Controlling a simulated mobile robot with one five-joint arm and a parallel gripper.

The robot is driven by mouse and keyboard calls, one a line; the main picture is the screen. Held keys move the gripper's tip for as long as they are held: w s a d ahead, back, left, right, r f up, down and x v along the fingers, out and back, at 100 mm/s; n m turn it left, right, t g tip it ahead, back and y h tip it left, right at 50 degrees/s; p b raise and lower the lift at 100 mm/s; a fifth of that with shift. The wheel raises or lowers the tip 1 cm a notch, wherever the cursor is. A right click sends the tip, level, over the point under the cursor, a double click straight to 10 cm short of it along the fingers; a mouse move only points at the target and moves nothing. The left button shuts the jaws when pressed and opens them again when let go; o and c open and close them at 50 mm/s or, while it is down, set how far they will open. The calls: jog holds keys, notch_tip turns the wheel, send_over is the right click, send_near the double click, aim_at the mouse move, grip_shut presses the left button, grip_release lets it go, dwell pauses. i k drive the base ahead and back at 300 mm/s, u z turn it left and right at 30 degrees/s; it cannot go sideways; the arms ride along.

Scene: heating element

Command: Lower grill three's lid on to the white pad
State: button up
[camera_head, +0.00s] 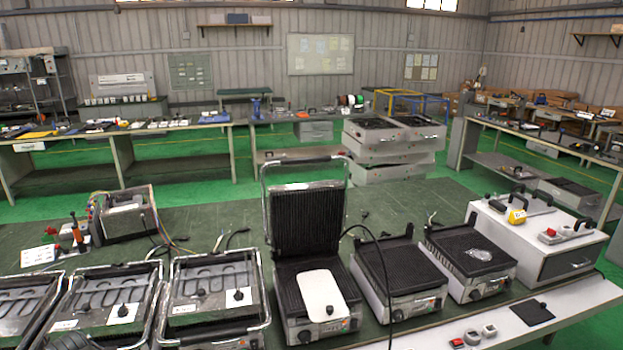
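One grill (303,333) in the middle of the bench has its ribbed black lid (306,222) raised, standing nearly upright at the back. A metal handle frame rises around the lid. I take this as grill three, though no number is readable. The white pad (322,294) lies flat on its lower ribbed plate, toward the front and right, with dark plate showing at the left. The lid is clear of the pad.
Several opened units with exposed heating elements (212,285) stand close on the left. Two lidless ribbed grills (397,275) (470,257) stand right. A black cable (382,255) arches beside the raised lid. A white box (540,240) stands farther right. Bare green bench lies behind the grills.

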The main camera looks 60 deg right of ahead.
aim_at(304, 217)
jog(key=z, duration=0.8)
jog(key=k, duration=1.2)
jog(key=z, duration=0.7)
jog(key=i, duration=0.35)
jog(key=u, duration=0.5)
jog(key=i, duration=1.75)
jog(key=z, duration=1.05)
jog(key=k, duration=0.8)
jog(key=z, duration=0.1)
jog(key=i, duration=0.95)
jog(key=u, duration=0.05)
